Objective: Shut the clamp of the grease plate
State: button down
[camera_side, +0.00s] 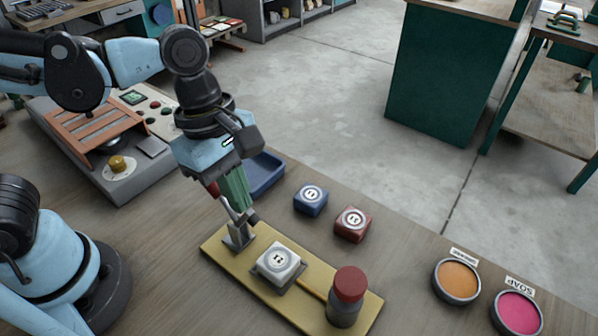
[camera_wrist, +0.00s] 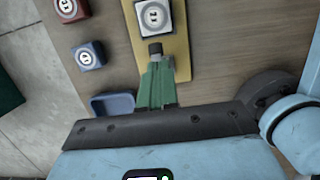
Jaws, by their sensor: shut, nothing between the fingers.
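The yellow grease plate (camera_side: 222,256) lies on the wooden table and also shows in the wrist view (camera_wrist: 180,52). Its metal clamp (camera_side: 238,236) stands at the plate's left end, with a dark tip that also shows in the wrist view (camera_wrist: 155,48). The tip looks raised, apart from the white block (camera_side: 278,262), which sits mid-plate with a round mark on top; it also shows in the wrist view (camera_wrist: 153,17). My gripper (camera_side: 240,206) has green fingers, shut and empty, right at the clamp's upper part. They hide much of it in both views (camera_wrist: 157,66); contact is unclear.
A red-capped grey bottle (camera_side: 346,298) stands at the plate's right end. Blue (camera_side: 310,201) and red (camera_side: 352,224) blocks and a blue tray (camera_side: 264,174) lie behind the plate. Orange (camera_side: 456,280) and pink (camera_side: 518,312) round pots stand at right. A control panel (camera_side: 120,150) is at left.

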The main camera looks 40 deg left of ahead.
jog(key=shift+d, duration=0.15)
jog(key=shift+d+f+y, duration=0.2)
jog(key=shift+d+y, duration=0.35)
jog(key=shift+y, duration=0.1)
jog(key=shift+d+f+y, duration=0.2)
jog(key=shift+d+y, duration=0.3)
jog(key=shift+y, duration=0.15)
jog(key=shift+d+f, duration=0.6)
jog(key=shift+d, duration=0.3)
jog(key=shift+d+f, duration=1)
jog(key=shift+f, duration=0.05)
jog(key=shift+d+f+y, duration=0.25)
jog(key=shift+f+y, duration=0.25)
jog(key=shift+y, duration=0.25)
jog(key=shift+d+f+y, duration=0.2)
jog(key=shift+f+y, duration=0.3)
jog(key=shift+y, duration=0.25)
notch_tip(320, 180, up, 4)
jog(key=d+r, duration=0.7)
